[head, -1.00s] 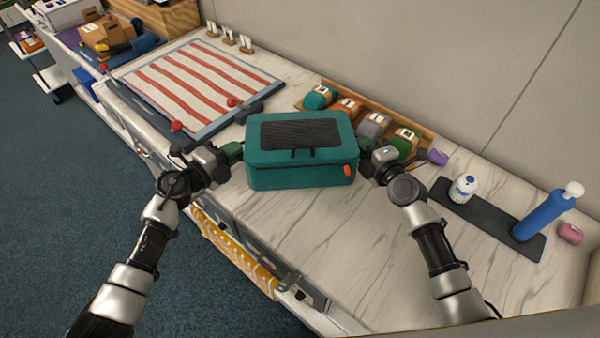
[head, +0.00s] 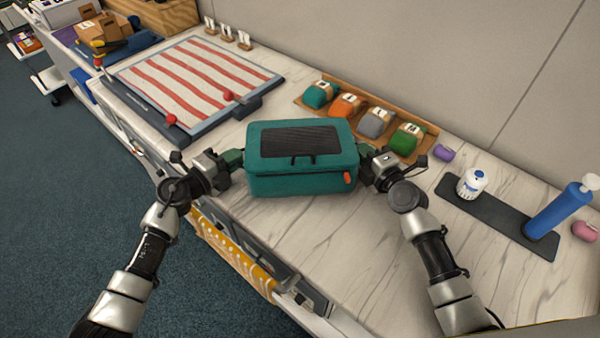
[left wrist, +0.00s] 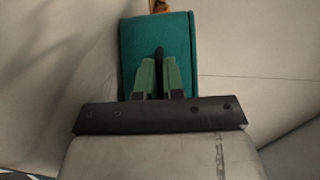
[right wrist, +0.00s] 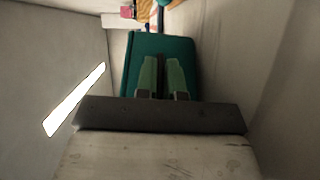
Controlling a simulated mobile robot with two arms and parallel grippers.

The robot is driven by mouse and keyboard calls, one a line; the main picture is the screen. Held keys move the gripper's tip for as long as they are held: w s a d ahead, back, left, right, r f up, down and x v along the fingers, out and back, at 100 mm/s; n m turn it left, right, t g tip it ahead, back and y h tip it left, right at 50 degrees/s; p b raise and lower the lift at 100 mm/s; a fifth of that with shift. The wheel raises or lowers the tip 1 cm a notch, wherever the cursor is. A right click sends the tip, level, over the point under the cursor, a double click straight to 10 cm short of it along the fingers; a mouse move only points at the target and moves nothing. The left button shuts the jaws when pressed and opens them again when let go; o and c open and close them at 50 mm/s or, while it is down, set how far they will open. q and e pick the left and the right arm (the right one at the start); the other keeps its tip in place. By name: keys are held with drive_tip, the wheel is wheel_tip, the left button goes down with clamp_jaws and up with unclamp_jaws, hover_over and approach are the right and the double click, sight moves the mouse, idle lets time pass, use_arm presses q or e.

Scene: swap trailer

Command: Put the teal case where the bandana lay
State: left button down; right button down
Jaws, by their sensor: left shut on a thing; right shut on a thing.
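The teal case (head: 305,180), with a dark mesh panel on its lid and an orange tag, is level between my two grippers above the marble counter. Whether its base touches the counter cannot be told. My left gripper (head: 232,160) is shut on its left end, and my right gripper (head: 365,153) on its right end. The case also shows between the green fingers in the left wrist view (left wrist: 135,45) and the right wrist view (right wrist: 140,48). A yellow-orange patterned cloth (head: 235,248), possibly the bandana, hangs at the counter's front. A red-striped cloth (head: 195,80) lies flat on a board.
A wooden tray (head: 425,150) with several coloured rolled bundles stands behind the case. Red-knobbed clamps (head: 170,120) edge the striped board. Bare marble lies front right.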

use_arm(q)
drive_tip(key=c, duration=1.2)
unclamp_jaws()
drive_tip(key=shift+c, duration=0.2)
use_arm(e)
drive_tip(key=c, duration=1.2)
unclamp_jaws()
drive_tip(key=shift+c, duration=0.2)
use_arm(q)
drive_tip(key=shift+s+a, duration=0.35)
drive_tip(key=shift+a, duration=0.05)
use_arm(e)
drive_tip(key=shift+s, duration=0.1)
drive_tip(key=shift+s+d, duration=0.15)
drive_tip(key=shift+s, duration=0.05)
drive_tip(key=v, duration=1.1)
drive_tip(key=shift+s, duration=0.2)
use_arm(q)
drive_tip(key=v, duration=1.1)
